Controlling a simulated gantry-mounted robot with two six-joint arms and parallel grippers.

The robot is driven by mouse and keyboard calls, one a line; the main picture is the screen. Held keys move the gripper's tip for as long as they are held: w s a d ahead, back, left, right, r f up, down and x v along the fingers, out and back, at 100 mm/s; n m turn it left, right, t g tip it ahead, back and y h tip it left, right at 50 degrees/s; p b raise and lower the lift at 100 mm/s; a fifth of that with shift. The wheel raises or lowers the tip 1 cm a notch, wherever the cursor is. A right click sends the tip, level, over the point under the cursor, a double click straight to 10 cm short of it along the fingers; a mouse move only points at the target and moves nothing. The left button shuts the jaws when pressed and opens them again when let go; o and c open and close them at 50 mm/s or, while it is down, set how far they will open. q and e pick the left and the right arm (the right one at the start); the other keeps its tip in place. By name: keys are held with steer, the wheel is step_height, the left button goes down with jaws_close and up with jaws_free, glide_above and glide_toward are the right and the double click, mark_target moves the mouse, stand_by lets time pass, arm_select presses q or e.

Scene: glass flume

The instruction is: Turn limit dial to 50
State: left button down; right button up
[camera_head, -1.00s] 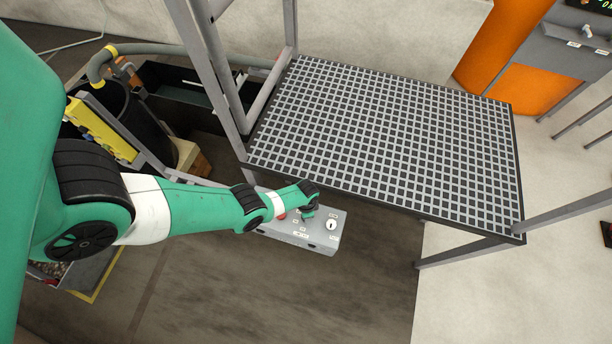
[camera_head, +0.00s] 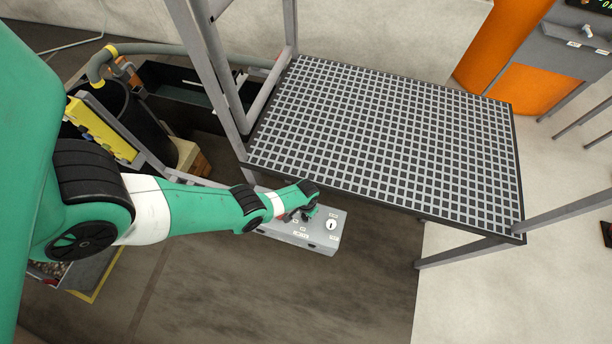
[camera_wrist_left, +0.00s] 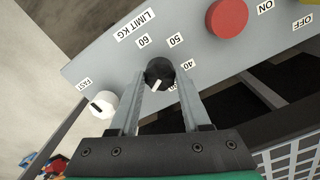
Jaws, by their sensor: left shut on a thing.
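The black limit dial (camera_wrist_left: 160,70) sits on the grey control box under the LIMIT KG label (camera_wrist_left: 135,26), beside the labels 60, 50 (camera_wrist_left: 176,40) and 40. A white mark shows on its side nearest my gripper, away from the 50 label. My left gripper (camera_wrist_left: 161,86) has a finger on each side of the dial and is shut on it. In the head view my left gripper (camera_head: 308,213) is over the control box (camera_head: 315,243) and hides the dial. My right gripper is not in view.
A red button (camera_wrist_left: 228,17) and ON and OFF labels lie right of the dial in the wrist view. A white knob (camera_wrist_left: 103,103) by a FAST label lies left. A grated platform (camera_head: 390,140) stands close beside the box in the head view.

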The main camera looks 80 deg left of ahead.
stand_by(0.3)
arm_select(q)
steer(key=shift+c, duration=1.9)
jaws_free()
